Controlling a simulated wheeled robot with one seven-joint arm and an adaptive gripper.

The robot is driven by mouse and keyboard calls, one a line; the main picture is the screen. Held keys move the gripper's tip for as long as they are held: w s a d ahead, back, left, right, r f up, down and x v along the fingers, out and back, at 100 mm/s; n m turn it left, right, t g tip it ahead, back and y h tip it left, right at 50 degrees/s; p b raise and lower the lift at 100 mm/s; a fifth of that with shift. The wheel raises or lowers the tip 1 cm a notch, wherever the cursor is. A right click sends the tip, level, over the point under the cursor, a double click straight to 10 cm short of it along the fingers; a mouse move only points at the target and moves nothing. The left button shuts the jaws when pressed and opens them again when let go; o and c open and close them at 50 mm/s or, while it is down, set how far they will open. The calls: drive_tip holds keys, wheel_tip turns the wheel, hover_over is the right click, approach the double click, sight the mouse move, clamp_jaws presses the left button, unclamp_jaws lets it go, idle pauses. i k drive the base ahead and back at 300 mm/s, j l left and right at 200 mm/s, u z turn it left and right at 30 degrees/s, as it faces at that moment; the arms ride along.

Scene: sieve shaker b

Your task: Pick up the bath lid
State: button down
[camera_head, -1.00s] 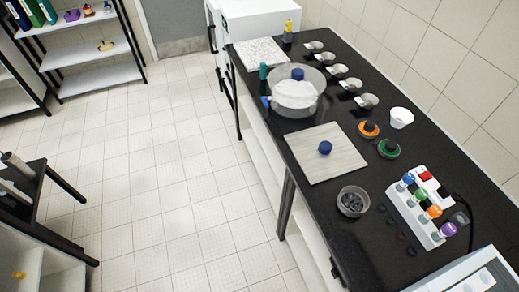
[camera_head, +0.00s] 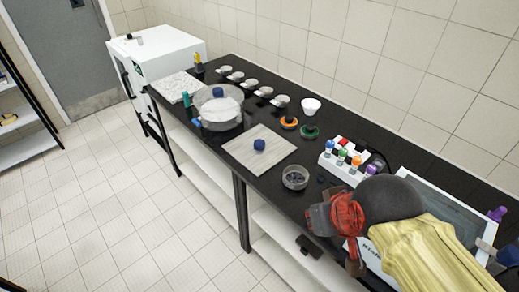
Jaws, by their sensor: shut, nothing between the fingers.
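A flat, pale square plate with a blue knob (camera_head: 259,145) lies on the black counter, and its bare pale surface (camera_head: 240,148) is clear around the knob. Further back stands a round clear vessel (camera_head: 219,112) with a white inside and a blue knob on top (camera_head: 218,92). I cannot tell for certain which of the two blue-knobbed pieces is the bath lid. My gripper (camera_head: 318,220) is at the lower right, over the counter's front edge, shut and empty. It is in front of and to the right of the square plate, well apart from it.
A small dish with dark pieces (camera_head: 295,178) stands between the plate and my arm. A white rack with coloured knobs (camera_head: 344,160) is to its right. Several small cups (camera_head: 281,101) line the back. A white bowl (camera_head: 311,106) stands near the wall.

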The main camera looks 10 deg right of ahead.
sight(258, 148)
drive_tip(key=k+l+z, duration=0.1)
drive_tip(key=z, duration=0.4)
drive_tip(key=k+l+z, duration=0.1)
drive_tip(key=z, duration=0.35)
drive_tip(key=l+z, duration=0.15)
drive_tip(key=z, duration=0.35)
drive_tip(key=i+j+u, duration=0.1)
drive_tip(key=j, duration=0.3)
drive_tip(key=i+j+u, duration=0.15)
drive_tip(key=j, duration=0.25)
drive_tip(key=i+j+u, duration=0.1)
drive_tip(key=j, duration=0.3)
drive_tip(key=i+j+u, duration=0.1)
drive_tip(key=j, duration=0.3)
drive_tip(key=i+j+u, duration=0.15)
drive_tip(key=j, duration=0.2)
drive_tip(key=i+j+u, duration=0.1)
drive_tip(key=j, duration=0.25)
drive_tip(key=i, duration=0.1)
